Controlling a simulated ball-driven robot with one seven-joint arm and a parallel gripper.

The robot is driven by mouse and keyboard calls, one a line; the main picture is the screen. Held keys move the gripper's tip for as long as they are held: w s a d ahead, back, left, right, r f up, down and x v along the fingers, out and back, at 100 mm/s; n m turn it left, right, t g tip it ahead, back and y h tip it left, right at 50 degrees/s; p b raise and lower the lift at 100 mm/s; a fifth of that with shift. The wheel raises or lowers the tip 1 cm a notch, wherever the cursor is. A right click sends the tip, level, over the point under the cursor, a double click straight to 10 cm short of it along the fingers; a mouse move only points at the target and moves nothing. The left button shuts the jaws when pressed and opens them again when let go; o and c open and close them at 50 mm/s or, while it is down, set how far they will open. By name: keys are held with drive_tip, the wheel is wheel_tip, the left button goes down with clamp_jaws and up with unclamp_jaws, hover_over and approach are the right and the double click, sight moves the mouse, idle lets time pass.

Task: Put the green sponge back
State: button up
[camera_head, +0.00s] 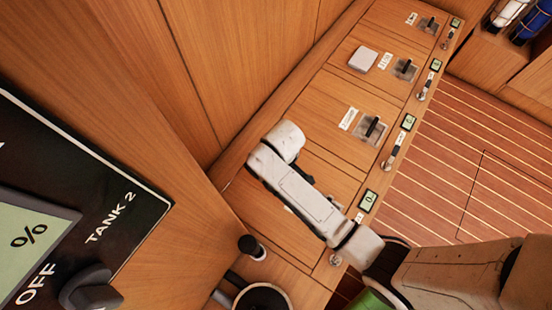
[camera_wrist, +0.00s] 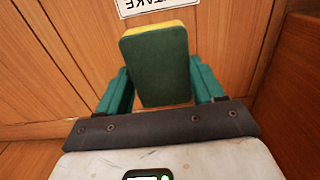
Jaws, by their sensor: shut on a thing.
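The green sponge (camera_wrist: 155,68), a block with a green broad face and yellow edges, is in the middle of the wrist view. My gripper (camera_wrist: 161,85) has its teal fingers on both sides of it and is shut on it. The sponge stands out past the fingertips, its green face towards the camera. Wood panelling lies behind it. A white label (camera_wrist: 150,5) with upside-down letters, partly cut off, is just above the sponge in the picture. In the head view my gripper and the sponge cannot be made out; my white arm lies across the wooden counter.
In the head view, the wooden counter (camera_head: 315,115) carries several black levers, such as one lever (camera_head: 372,128), small green displays and a white square block (camera_head: 363,59). A black TANK 2 panel (camera_head: 110,225) is close at left. The striped floor (camera_head: 465,160) looks clear.

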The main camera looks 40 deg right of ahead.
drive_tip(key=shift+w+a+f, duration=0.35)
drive_tip(key=shift+f, duration=0.25)
drive_tip(key=shift+w+a+f+b, duration=0.15)
drive_tip(key=shift+f+b, duration=0.25)
drive_tip(key=shift+f, duration=0.55)
drive_tip(key=shift+w+a+f+b, duration=0.1)
drive_tip(key=shift+f+b, duration=0.3)
drive_tip(key=shift+f, duration=0.55)
drive_tip(key=shift+f, duration=0.2)
drive_tip(key=o, duration=1)
drive_tip(key=shift+r, duration=0.1)
wheel_tip(320, 180, up, 12)
drive_tip(key=p, duration=0.3)
drive_tip(key=shift+r+p, duration=0.1)
drive_tip(key=shift+p, duration=0.3)
